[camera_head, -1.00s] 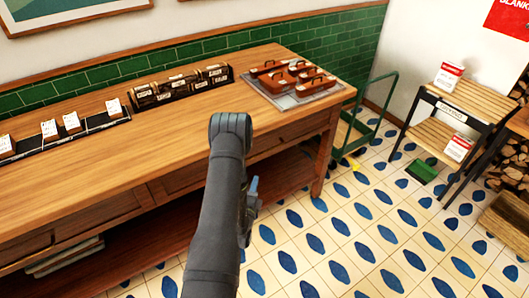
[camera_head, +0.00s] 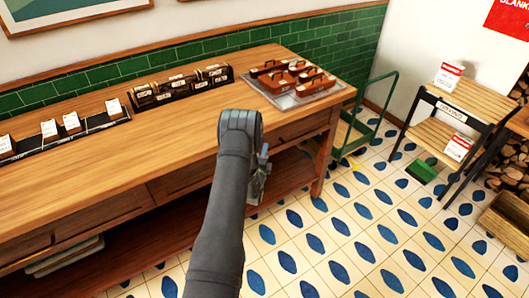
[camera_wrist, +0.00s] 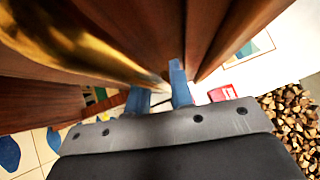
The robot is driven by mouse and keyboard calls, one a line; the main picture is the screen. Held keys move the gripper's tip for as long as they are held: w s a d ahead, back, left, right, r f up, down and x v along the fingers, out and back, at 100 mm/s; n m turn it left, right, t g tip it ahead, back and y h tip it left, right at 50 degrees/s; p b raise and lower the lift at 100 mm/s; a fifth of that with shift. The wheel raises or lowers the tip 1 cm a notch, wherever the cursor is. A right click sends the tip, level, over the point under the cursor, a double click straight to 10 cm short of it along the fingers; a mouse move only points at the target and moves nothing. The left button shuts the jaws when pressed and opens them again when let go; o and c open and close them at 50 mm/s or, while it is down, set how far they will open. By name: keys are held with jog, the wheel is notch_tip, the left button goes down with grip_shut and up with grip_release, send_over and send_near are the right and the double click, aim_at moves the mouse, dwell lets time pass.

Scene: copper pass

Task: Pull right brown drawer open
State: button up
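The right brown drawer (camera_head: 297,131) is in the front of the long wooden counter, below the right end of its top; my arm hides its left part. My gripper (camera_head: 264,158) is in front of the counter near this drawer, largely hidden behind my arm. In the wrist view, the blue fingers of my gripper (camera_wrist: 160,86) are apart, with a gap between them. A brass handle (camera_wrist: 85,50), large and blurred, runs from the upper left toward the fingers. Brown wood fronts stand close beyond it. I cannot tell whether the handle's end lies between the fingers.
The wooden counter (camera_head: 180,130) bears a tray (camera_head: 318,94) of brown items, dark boxes (camera_head: 180,88) and cards. A lower shelf (camera_head: 285,172) runs beneath the drawers. A green cart (camera_head: 362,130) stands at the counter's right end. The tiled floor (camera_head: 345,230) in front is clear.

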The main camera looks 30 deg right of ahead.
jog(key=shift+c, duration=0.4)
grip_shut()
jog(key=shift+s, duration=0.15)
jog(key=s, duration=3.7)
jog(key=shift+s, duration=0.35)
jog(key=shift+o, duration=0.4)
grip_release()
